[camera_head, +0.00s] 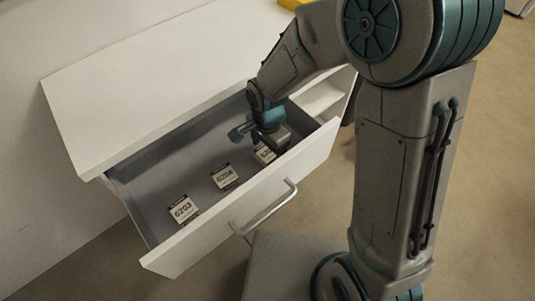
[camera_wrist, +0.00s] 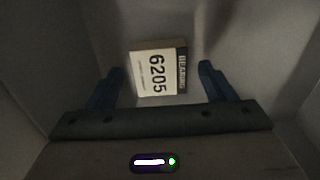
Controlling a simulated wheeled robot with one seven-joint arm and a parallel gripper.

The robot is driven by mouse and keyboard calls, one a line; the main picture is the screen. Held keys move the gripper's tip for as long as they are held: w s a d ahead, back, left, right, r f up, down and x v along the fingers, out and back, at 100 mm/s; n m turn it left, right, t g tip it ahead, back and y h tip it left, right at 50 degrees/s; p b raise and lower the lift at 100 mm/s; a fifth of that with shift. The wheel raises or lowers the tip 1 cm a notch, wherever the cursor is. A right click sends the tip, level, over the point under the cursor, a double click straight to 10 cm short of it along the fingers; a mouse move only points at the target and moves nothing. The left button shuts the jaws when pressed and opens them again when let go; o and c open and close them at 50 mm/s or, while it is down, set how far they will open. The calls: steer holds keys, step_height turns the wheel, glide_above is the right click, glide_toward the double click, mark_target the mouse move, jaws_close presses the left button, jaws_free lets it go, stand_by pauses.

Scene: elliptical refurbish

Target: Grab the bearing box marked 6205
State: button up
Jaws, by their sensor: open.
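The bearing box marked 6205 (camera_wrist: 158,72) lies on the drawer floor with its label facing up in the wrist view. In the head view the same box (camera_head: 264,154) is partly hidden under my gripper. My gripper (camera_wrist: 160,82) is open and points down into the drawer. In the wrist view its two fingers stand to the left and right of the box with a gap on each side. Nothing is held. The fingertips are mostly hidden by the wrist in the head view.
The open drawer (camera_head: 215,238) has walls close around my gripper. Boxes marked 6204 (camera_head: 225,177) and 6203 (camera_head: 183,209) lie farther left in it, with bare floor between them. The white cabinet top (camera_head: 150,85) overhangs behind. A bar handle (camera_head: 268,208) sticks out in front.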

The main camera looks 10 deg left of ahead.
steer(key=shift+f, duration=0.6)
steer(key=c, duration=1.1)
